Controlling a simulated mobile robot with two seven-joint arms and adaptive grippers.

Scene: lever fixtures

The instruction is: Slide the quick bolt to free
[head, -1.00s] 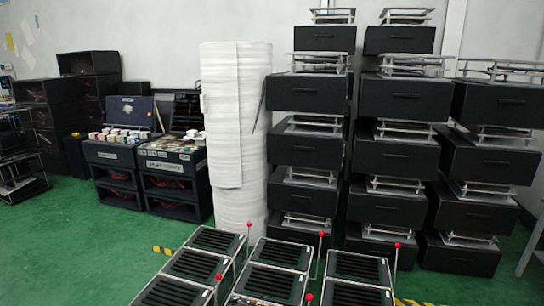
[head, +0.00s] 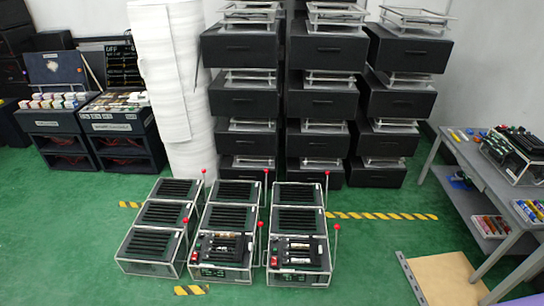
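I cannot make out a quick bolt for certain in the head view. Frame-like fixtures with black slatted tops stand on the floor in three columns: a left column (head: 160,214), a middle column (head: 232,219) and a right column (head: 298,218). Thin levers with red ball knobs (head: 336,227) stand up beside them. The front middle unit (head: 222,270) and front right unit (head: 299,279) carry a red switch and small bright parts, too small to tell. A similar fixture (head: 515,153) sits on the grey table at the right. Neither of my grippers is in view.
Black drawer boxes with metal racks (head: 320,98) are stacked behind the fixtures, beside a tall white roll (head: 172,85). The grey table (head: 465,150) stands right, with a tan board (head: 440,280) on the floor by it. Green floor (head: 375,250) is clear between.

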